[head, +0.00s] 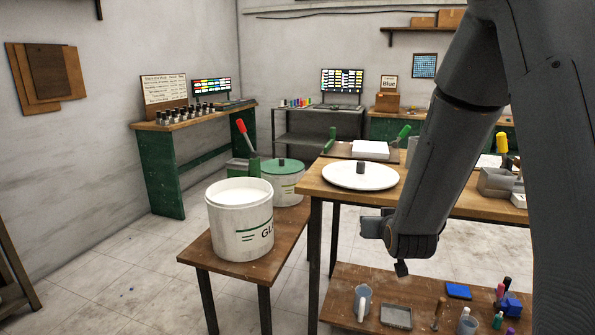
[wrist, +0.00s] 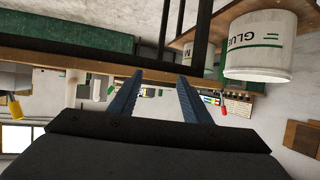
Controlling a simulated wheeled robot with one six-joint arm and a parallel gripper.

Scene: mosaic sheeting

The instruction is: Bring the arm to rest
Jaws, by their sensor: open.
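My arm hangs down on the right of the head view, in front of the workbench (head: 328,190). My gripper (head: 372,227) is at its lower end, pointing left, below the bench top and above the low shelf. In the wrist view, which is upside down, my gripper (wrist: 161,77) shows two blue-grey fingers spread apart with nothing between them. Part of the gripper is hidden behind my wrist in the head view.
An open white glue bucket (head: 241,222) and a green-lidded bucket (head: 283,182) stand on a low table (head: 250,268) to the left. A round white disc (head: 345,177) lies on the workbench.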

